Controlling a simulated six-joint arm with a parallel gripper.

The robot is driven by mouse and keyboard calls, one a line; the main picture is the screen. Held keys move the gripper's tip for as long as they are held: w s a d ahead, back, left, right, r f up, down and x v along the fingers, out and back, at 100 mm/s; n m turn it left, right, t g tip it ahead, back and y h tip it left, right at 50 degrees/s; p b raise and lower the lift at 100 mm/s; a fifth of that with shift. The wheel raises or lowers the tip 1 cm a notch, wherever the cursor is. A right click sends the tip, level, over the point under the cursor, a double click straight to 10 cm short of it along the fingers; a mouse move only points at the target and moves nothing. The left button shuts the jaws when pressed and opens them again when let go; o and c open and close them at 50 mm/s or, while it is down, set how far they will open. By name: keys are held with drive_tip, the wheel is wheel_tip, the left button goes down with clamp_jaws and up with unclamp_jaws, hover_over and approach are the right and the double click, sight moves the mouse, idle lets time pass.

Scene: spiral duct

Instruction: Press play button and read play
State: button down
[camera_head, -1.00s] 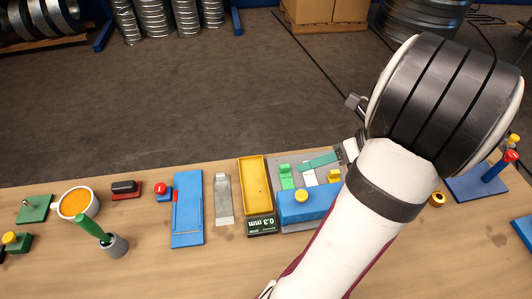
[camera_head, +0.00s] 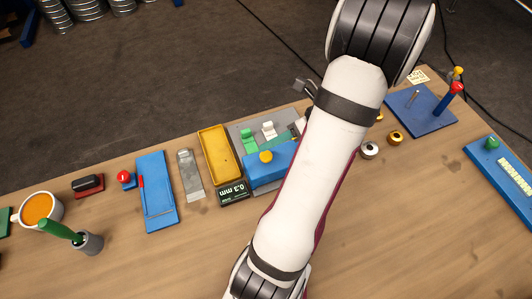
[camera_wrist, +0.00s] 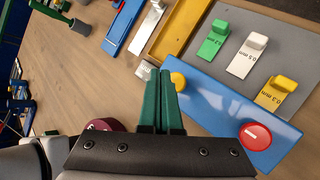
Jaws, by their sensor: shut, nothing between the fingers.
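A blue block (camera_head: 262,179) stands at the near edge of a grey plate (camera_head: 245,127). A yellow button (camera_head: 266,156) is on top of it, and the wrist view shows the block (camera_wrist: 213,105) with the yellow button (camera_wrist: 178,81) and a red button (camera_wrist: 254,136). My arm hides the red button in the head view. A small dark display (camera_head: 233,192) beside the block reads "0.3 mm"; the fingers partly cover its edge in the wrist view. My gripper (camera_wrist: 164,72) is shut and empty, its green fingertips just left of the yellow button in that view. Contact cannot be told.
Green (camera_wrist: 212,42), white (camera_wrist: 248,54) and yellow (camera_wrist: 275,94) tags stand on the plate. A yellow tray (camera_head: 216,154), a grey metal strip (camera_head: 189,175) and a blue board (camera_head: 157,192) lie left of it. Bare table lies in front.

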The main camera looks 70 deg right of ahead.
sight(263, 156)
drive_tip(key=shift+f, duration=0.75)
drive_tip(key=shift+f, duration=0.1)
idle(1.4)
drive_tip(key=shift+f, duration=0.3)
drive_tip(key=shift+f, duration=0.75)
idle(0.8)
drive_tip(key=shift+r, duration=1.2)
drive_tip(key=shift+r, duration=2.5)
